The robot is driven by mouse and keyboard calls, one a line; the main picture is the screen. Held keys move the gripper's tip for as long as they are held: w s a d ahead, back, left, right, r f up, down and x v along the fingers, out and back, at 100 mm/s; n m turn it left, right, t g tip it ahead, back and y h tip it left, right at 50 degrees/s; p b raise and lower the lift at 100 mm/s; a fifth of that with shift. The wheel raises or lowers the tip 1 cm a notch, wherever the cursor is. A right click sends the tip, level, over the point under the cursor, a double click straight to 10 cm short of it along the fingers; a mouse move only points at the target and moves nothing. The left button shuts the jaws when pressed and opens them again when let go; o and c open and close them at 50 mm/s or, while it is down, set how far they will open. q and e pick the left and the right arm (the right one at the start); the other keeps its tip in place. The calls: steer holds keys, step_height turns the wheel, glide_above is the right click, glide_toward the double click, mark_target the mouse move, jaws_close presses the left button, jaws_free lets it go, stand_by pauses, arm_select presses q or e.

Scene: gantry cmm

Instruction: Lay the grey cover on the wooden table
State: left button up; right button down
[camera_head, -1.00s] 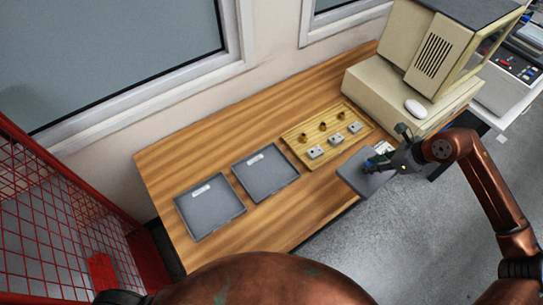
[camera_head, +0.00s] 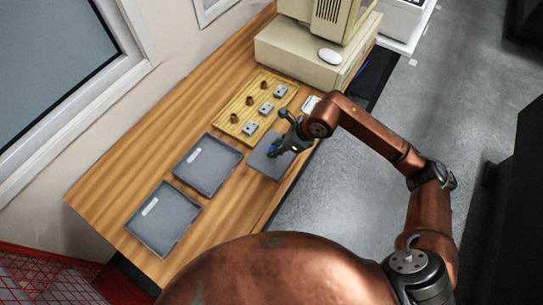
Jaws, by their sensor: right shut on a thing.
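The grey cover (camera_head: 264,159) is a flat square plate at the front edge of the wooden table (camera_head: 188,110), just right of the grey trays. My right gripper (camera_head: 277,150) is shut on the cover near its right side. The cover looks low over or on the tabletop; I cannot tell if it touches. My left gripper is not in view.
Two grey trays with white labels, a nearer one (camera_head: 163,228) and a farther one (camera_head: 208,174), lie on the table. A wooden board (camera_head: 236,118) holds brass parts and metal blocks. Bare tabletop lies left of the trays.

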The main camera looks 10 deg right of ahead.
steer(key=shift+s+a+f, duration=0.2)
steer(key=shift+a+f, duration=0.45)
steer(key=shift+f, duration=0.1)
steer(key=shift+a+f+b, duration=0.1)
steer(key=shift+f+b, duration=0.35)
steer(key=shift+f, duration=1.2)
steer(key=shift+f, duration=0.1)
steer(key=c, duration=1.6)
jaws_free()
steer(key=p+v, duration=0.2)
steer(key=v, duration=1)
